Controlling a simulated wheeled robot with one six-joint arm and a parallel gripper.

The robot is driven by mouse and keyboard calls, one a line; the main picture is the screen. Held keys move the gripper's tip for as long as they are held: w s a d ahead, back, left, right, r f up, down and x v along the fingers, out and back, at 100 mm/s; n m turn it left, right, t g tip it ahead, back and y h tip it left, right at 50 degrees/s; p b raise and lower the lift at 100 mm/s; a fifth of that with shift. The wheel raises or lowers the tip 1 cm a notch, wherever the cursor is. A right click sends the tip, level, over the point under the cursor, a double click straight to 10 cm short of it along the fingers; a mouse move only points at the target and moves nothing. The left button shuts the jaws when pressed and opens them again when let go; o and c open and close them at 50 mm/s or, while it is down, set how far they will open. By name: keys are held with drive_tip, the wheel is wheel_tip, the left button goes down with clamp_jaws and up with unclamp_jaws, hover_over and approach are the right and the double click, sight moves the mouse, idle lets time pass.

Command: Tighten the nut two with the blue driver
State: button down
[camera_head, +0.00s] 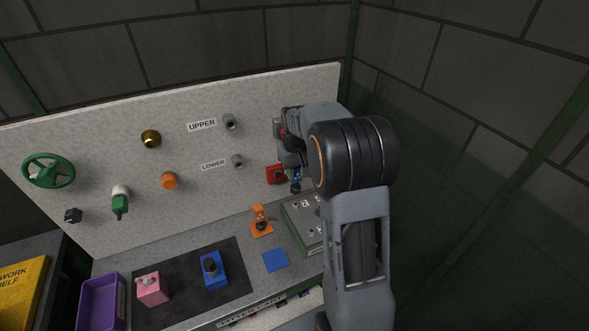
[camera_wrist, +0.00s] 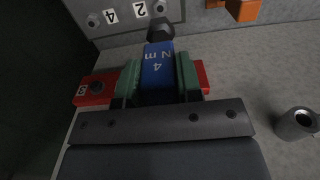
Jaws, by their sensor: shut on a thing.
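My gripper (camera_head: 294,172) is shut on the blue driver (camera_head: 296,186) in front of the panel, above the bench. In the wrist view the green finger pads clasp the blue driver (camera_wrist: 157,72), marked "4 N m", with its dark socket end (camera_wrist: 160,30) towards the nut box. The grey-green nut box (camera_head: 291,228) stands on the bench below. Nut two (camera_wrist: 158,8), beside the "2" label, shows at the wrist view's top edge; the socket appears apart from it. Another nut (camera_wrist: 93,20) is beside the "4" label. My arm hides part of the box in the head view.
A red holder (camera_head: 276,174) is on the panel and shows behind the fingers in the wrist view (camera_wrist: 92,92). The lower peg (camera_head: 237,160) juts out to its left. An orange stand (camera_head: 261,228) and blue pad (camera_head: 275,260) lie left of the box.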

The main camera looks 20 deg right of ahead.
sight(296, 188)
idle(0.3)
drive_tip(key=shift+s+f+b, duration=0.1)
drive_tip(key=shift+f+b, duration=1.95)
drive_tip(key=shift+f, duration=0.85)
drive_tip(key=n, duration=1.2)
drive_tip(key=shift+d+f+b, duration=0.1)
drive_tip(key=shift+f+b, duration=0.4)
drive_tip(key=shift+f, duration=0.45)
